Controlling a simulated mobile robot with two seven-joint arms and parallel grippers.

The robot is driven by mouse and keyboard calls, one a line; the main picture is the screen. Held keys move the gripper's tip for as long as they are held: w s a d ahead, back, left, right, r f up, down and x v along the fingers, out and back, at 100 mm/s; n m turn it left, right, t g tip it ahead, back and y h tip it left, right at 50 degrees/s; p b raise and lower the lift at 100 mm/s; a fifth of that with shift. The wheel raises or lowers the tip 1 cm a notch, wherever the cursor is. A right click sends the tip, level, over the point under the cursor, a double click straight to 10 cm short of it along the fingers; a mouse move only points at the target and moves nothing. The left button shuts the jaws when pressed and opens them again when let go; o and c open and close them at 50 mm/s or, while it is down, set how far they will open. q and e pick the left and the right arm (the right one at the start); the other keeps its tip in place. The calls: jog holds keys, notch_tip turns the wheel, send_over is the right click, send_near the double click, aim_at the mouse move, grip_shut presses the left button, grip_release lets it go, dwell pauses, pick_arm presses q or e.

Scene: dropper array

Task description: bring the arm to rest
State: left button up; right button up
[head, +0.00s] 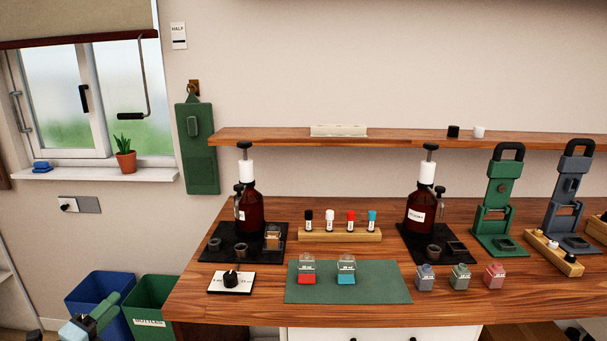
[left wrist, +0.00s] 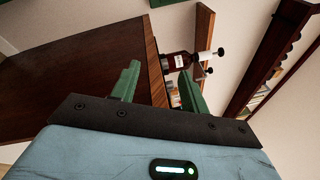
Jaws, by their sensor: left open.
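My left gripper (head: 92,321) is low at the left in the head view, in front of the blue and green bins and left of the bench. In the left wrist view its two green fingers (left wrist: 158,88) stand apart with nothing held between them. Beyond the fingers, the side of the wooden bench (left wrist: 70,75) and a brown bottle (left wrist: 178,61) show. My right gripper does not show in either view.
The wooden bench (head: 400,312) holds brown pump bottles (head: 251,209), a green mat (head: 390,286) with two small bottles, a dial plate (head: 215,284) and green and grey presses. The blue bin (head: 100,289) and green bin (head: 150,300) stand near my left gripper.

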pick_arm(q)
jog(key=s+a+f+n+g+y, duration=0.2)
jog(key=a+f+n+g+y, duration=0.5)
jog(key=n, duration=1.3)
jog(key=s+d+f+h, duration=0.2)
jog(key=s+d+f, duration=1.2)
jog(key=f, duration=0.3)
jog(key=s+d+f+n+g+h, duration=0.2)
jog(key=s+d, duration=0.8)
jog(key=s, duration=0.5)
jog(key=s+d+f+n+g+h, duration=0.1)
jog(key=s+d+g, duration=0.1)
jog(key=s+d, duration=1.05)
jog(key=w+a+r+t+p, duration=0.1)
jog(key=a+r+p, duration=0.2)
jog(key=r+p, duration=0.2)
notch_tip(320, 180, up, 3)
jog(key=shift+w+f+p, duration=0.1)
jog(key=shift+w+p, duration=0.1)
jog(key=shift+p, duration=0.2)
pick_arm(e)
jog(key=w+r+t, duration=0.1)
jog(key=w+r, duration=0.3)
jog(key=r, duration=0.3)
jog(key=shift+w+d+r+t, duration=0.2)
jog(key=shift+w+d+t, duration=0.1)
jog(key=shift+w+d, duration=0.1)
